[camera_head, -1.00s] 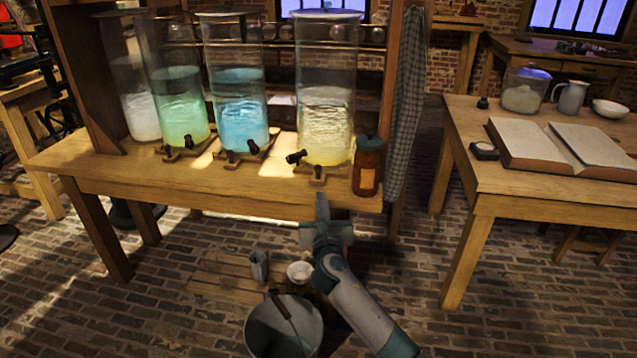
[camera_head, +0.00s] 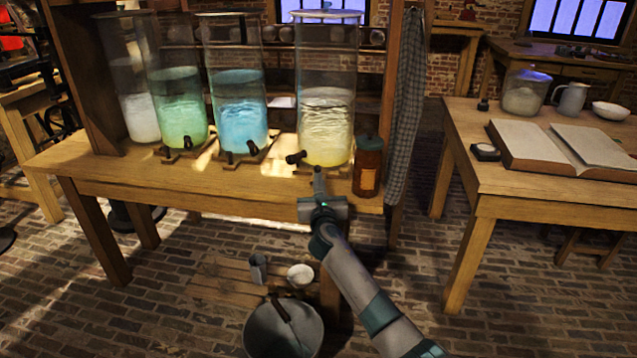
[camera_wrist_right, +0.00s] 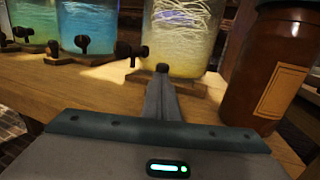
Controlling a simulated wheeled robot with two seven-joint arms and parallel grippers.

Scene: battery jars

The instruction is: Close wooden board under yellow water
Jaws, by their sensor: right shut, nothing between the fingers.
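The jar of yellow water (camera_head: 326,130) stands at the right end of the row on the wooden table. It also shows in the right wrist view (camera_wrist_right: 185,32). The wooden board (camera_wrist_right: 196,87) lies under this jar and sticks out a little at its front, with a small dark knob (camera_wrist_right: 162,68) there. My right gripper (camera_head: 318,174) is shut and empty, its fingertips (camera_wrist_right: 162,80) at the board's front by the knob. I cannot tell whether they touch. The fingers partly hide the board in the head view. My left gripper is not in view.
A dark tap (camera_head: 296,157) juts from the yellow jar, just left of my fingers. A brown lidded jar (camera_head: 367,172) stands close on the right. Blue (camera_head: 239,125) and green (camera_head: 180,122) water jars stand left. A bucket (camera_head: 283,330) is on the floor.

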